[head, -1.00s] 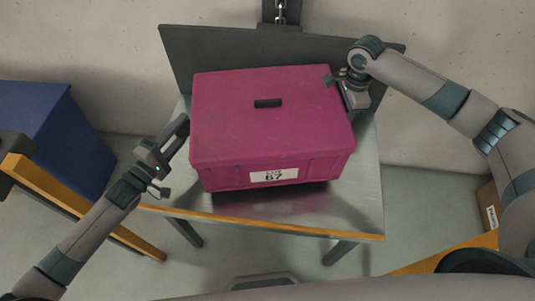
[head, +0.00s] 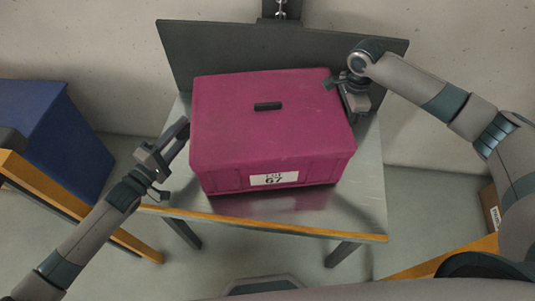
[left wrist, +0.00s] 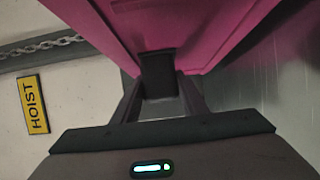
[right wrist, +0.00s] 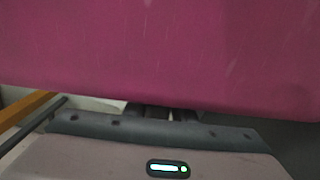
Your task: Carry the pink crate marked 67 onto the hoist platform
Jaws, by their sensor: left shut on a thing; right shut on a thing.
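The pink crate (head: 265,130) is closed and upright, with a white label reading 67 on its near side. It is over the grey metal hoist platform (head: 350,212), well inside its edges; I cannot tell whether its bottom touches the surface. My left gripper (head: 183,129) is shut on the crate's left side, and the left wrist view shows a dark grip piece (left wrist: 158,75) between its fingers. My right gripper (head: 354,108) is shut on the crate's right side. In the right wrist view the crate (right wrist: 160,55) hides most of what its fingers hold.
A dark upright panel (head: 210,50) stands behind the platform, with a chain (head: 281,8) above it. A blue box (head: 45,130) stands at the left, near an orange-edged surface (head: 75,205). A yellow HOIST sign (left wrist: 33,105) is on the wall. A cardboard box (head: 490,207) is at the right.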

